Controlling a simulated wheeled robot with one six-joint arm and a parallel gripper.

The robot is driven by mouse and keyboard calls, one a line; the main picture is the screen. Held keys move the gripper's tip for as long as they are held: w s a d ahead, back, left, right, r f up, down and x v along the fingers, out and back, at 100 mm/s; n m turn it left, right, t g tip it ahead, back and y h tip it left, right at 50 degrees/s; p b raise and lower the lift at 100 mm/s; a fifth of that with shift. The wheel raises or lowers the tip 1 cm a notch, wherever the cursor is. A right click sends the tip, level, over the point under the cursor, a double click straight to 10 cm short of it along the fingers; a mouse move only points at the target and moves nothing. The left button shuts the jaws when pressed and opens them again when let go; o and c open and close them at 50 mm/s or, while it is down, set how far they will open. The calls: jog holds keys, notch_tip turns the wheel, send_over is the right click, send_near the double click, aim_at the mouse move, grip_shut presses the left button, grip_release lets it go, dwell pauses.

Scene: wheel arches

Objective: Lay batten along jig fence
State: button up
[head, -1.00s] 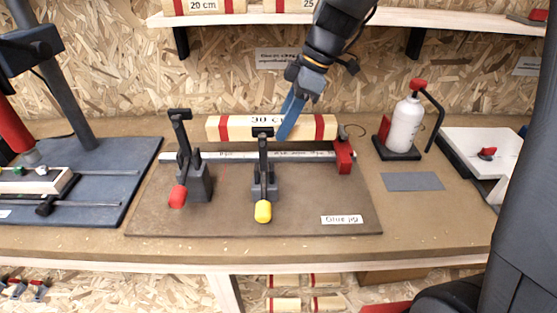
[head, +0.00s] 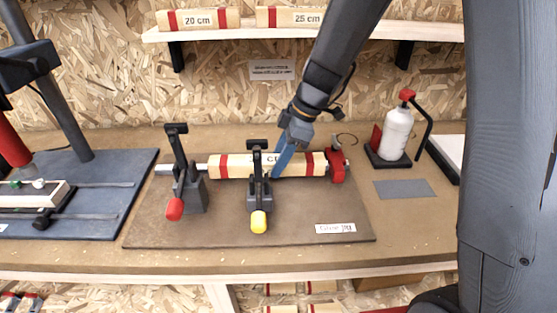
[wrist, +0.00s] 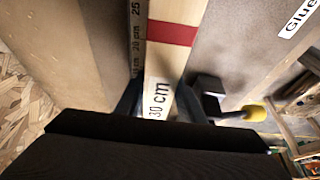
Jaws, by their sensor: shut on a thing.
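The batten (head: 240,167) is pale wood with a red band near each end and a "30 cm" mark, which also shows in the wrist view (wrist: 168,65). My gripper (head: 277,174) is shut on it near its middle. The jig fence (head: 163,169) is a grey metal rail with ruler marks. In the wrist view the fence (wrist: 138,40) runs parallel, close along the batten's left side. In the head view the batten hides most of the fence; its right end is by the red stop (head: 337,166). I cannot tell whether it rests on the jig board.
Two upright toggle clamps, one red-tipped (head: 175,208) and one yellow-tipped (head: 258,220), stand in front of the batten on the brown jig board (head: 225,232). A glue bottle (head: 397,133) and grey pad (head: 404,190) are at the right. A shelf (head: 240,30) is above.

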jog(key=shift+f+b, duration=0.6)
jog(key=shift+b, duration=0.15)
jog(key=o, duration=1.3)
jog(key=shift+w+r+p, duration=0.1)
jog(key=shift+r+p, duration=0.3)
jog(key=shift+p, duration=0.2)
jog(key=shift+r+p, duration=0.35)
jog(key=shift+p, duration=0.1)
jog(key=b+v, duration=0.3)
jog(key=v, duration=0.8)
jog(key=shift+d+r, duration=0.3)
